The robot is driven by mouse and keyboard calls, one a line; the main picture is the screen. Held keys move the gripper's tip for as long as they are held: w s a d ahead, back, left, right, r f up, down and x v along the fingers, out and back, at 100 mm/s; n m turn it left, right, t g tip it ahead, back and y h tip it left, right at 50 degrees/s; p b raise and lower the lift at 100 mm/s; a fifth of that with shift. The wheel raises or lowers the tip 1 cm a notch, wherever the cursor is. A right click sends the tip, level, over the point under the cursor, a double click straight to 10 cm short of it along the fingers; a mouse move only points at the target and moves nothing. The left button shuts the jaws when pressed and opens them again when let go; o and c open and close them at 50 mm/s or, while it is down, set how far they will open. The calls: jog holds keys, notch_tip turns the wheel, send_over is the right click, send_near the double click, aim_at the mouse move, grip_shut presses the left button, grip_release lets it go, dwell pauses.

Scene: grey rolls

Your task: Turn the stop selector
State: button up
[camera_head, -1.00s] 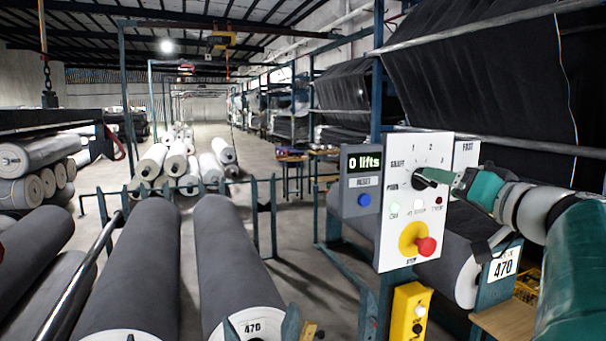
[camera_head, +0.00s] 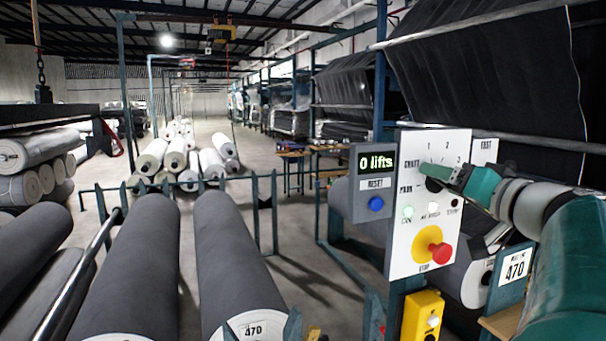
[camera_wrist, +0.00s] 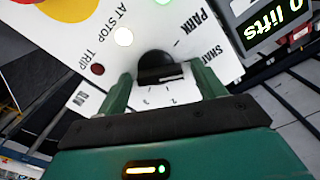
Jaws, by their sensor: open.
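The stop selector is a round black knob (camera_wrist: 160,68) on a white control panel (camera_wrist: 190,25). In the wrist view a pale mark shows on its lower edge; the exact setting is hard to tell. Labels PARK, a partly hidden SHAFT and small numbers surround it. My gripper (camera_wrist: 163,88) is open, with one green finger on each side of the knob; I cannot tell whether they touch it. In the head view my gripper (camera_head: 431,172) is at the panel's upper middle and partly covers the knob (camera_head: 433,185).
A red stop button (camera_head: 440,253) on a yellow disc sits low on the panel. Left of it, a grey box reads "0 lifts" (camera_head: 376,162) above a blue RESET button (camera_head: 376,203). A yellow box (camera_head: 424,316) hangs below. Large grey rolls (camera_head: 232,255) lie at left.

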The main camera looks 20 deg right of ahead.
jog(key=shift+s, duration=0.1)
jog(key=shift+c, duration=0.4)
jog(key=c, duration=0.9)
jog(key=shift+o, duration=0.2)
jog(key=shift+r+m, duration=0.1)
jog(key=shift+m, duration=0.3)
jog(key=shift+d+m, duration=0.15)
jog(key=shift+m, duration=3.65)
jog(key=shift+d+m, duration=0.15)
jog(key=shift+m, duration=3.65)
